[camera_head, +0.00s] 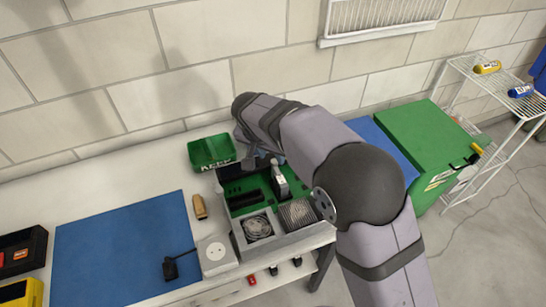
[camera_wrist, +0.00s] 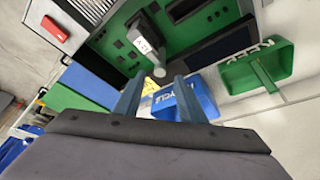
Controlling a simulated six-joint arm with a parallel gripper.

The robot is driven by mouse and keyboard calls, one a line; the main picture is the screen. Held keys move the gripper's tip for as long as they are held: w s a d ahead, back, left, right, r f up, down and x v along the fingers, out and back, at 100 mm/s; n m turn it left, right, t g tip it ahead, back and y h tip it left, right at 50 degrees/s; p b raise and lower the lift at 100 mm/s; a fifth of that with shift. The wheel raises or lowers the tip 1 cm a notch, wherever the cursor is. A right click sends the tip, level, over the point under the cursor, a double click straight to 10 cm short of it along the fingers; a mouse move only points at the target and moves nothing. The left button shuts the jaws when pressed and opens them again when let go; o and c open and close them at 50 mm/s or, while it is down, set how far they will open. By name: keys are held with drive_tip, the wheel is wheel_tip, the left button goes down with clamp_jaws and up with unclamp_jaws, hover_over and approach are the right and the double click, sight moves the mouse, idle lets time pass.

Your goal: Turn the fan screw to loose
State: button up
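The fan (camera_head: 257,226) is a dark round unit in a grey frame, at the front left of the green circuit board (camera_head: 240,209) on the bench. Its screws are too small to make out. My gripper (camera_head: 262,161) is over the back of the board, partly hidden by my arm. In the wrist view my gripper (camera_wrist: 157,82) has its two fingers apart with nothing held between them. A grey part with a white label (camera_wrist: 140,44) on the board lies just beyond the fingertips. The fan is not clearly seen in the wrist view.
A finned heatsink (camera_head: 298,213) sits right of the fan. A green KEEP bin (camera_head: 212,152) stands behind the board; a blue bin (camera_wrist: 190,98) shows in the wrist view. A tan-handled object (camera_head: 200,207), white socket box (camera_head: 215,254) and blue mat (camera_head: 120,255) lie left.

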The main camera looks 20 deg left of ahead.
sight(274, 162)
drive_tip(key=shift+x, duration=1.85)
clamp_jaws()
